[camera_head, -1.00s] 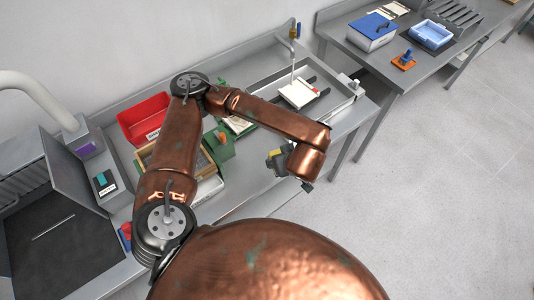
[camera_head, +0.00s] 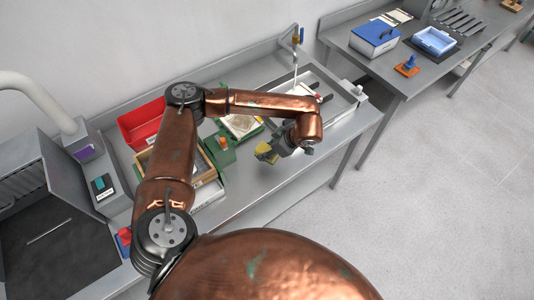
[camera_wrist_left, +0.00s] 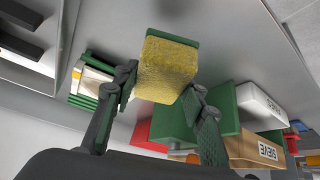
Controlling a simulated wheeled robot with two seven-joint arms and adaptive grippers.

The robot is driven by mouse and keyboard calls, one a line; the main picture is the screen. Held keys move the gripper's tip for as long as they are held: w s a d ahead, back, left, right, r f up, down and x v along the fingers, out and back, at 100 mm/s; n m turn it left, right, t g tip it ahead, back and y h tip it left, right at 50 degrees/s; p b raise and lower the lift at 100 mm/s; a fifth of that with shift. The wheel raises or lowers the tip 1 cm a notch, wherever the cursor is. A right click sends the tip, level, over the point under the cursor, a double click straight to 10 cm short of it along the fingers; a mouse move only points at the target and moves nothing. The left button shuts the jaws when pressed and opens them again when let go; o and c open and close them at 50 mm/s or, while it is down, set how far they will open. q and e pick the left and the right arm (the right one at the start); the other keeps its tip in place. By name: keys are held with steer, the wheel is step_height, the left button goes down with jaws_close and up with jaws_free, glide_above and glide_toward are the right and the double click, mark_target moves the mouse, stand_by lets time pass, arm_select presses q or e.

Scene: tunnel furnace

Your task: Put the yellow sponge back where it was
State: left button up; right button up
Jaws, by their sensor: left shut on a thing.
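The yellow sponge (camera_head: 265,150) shows in the head view at the left end of my left gripper (camera_head: 279,150), over the bench's front part. In the left wrist view the sponge (camera_wrist_left: 166,70) has a green layer along its top edge. It sits between the two dark fingers of my left gripper (camera_wrist_left: 163,86), which are shut on its sides. Bench surface shows beyond it. I cannot tell how high the sponge is above the bench. My right gripper is in neither view.
A green block-like holder (camera_head: 219,151), a wooden sieve box (camera_head: 205,172) and a red bin (camera_head: 142,124) stand left of the gripper. A green-edged tray (camera_head: 240,125) lies behind it. A sink-like basin with a tap (camera_head: 296,52) is at the back right.

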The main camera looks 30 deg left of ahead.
mark_target(266, 149)
arm_select(q)
steer(key=f, duration=0.1)
steer(key=w+a+f, duration=0.1)
steer(key=w+f, duration=0.1)
steer(key=shift+w+a+f, duration=0.15)
steer(key=shift+a+f, duration=0.15)
steer(key=shift+a, duration=0.05)
steer(key=shift+f, duration=1.5)
steer(key=o, duration=1)
steer(key=shift+f, duration=0.1)
steer(key=v, duration=1.2)
